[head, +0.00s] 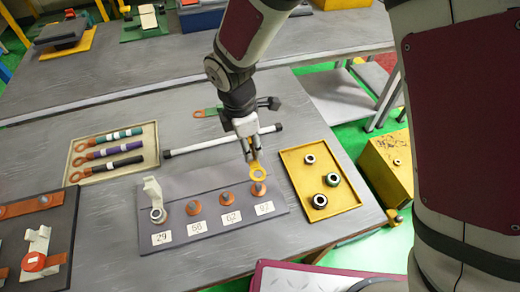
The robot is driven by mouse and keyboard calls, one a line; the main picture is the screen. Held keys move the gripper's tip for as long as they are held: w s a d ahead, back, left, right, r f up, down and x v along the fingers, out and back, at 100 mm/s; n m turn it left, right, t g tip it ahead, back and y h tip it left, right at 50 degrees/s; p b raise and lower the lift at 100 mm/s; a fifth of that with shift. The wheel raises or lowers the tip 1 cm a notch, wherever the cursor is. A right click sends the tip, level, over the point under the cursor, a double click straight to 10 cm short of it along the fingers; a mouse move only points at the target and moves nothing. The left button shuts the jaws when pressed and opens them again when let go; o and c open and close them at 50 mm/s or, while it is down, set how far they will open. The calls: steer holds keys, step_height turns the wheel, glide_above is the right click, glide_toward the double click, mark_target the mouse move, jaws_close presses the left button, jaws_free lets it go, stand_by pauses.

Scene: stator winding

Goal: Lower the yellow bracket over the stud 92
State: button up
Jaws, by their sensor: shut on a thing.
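My gripper (250,150) is shut on the yellow bracket (257,173), which hangs down from the fingertips with its ring end lowest. The ring shows just above and behind the orange stud by label 92 (258,189). The two look close together, but I cannot tell the exact gap or whether they are in line. The stud stands at the right end of a grey board (170,186), with its label 92 (264,208) in front. Studs 62 (227,198) and the one left of it (193,208) are bare.
A tray (78,153) with green, purple and black cables lies at left. A white rod (190,147) and green-handled tool (207,112) lie behind. A dark board (60,215) stands far left.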

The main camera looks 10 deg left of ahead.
step_height(320, 180, down, 2)
steer(key=shift+w+d+f+b, duration=0.1)
steer(key=shift+b, duration=0.3)
steer(key=shift+f+b, duration=0.65)
steer(key=shift+f, duration=0.95)
steer(key=shift+f, duration=0.15)
steer(key=shift+f, duration=0.35)
steer(key=shift+f+b, duration=0.6)
steer(key=shift+f, duration=0.05)
stand_by(1.1)
steer(key=o, duration=1.3)
steer(key=shift+c, duration=0.2)
steer(key=shift+r+p, duration=1.35)
steer(key=shift+r, duration=2.2)
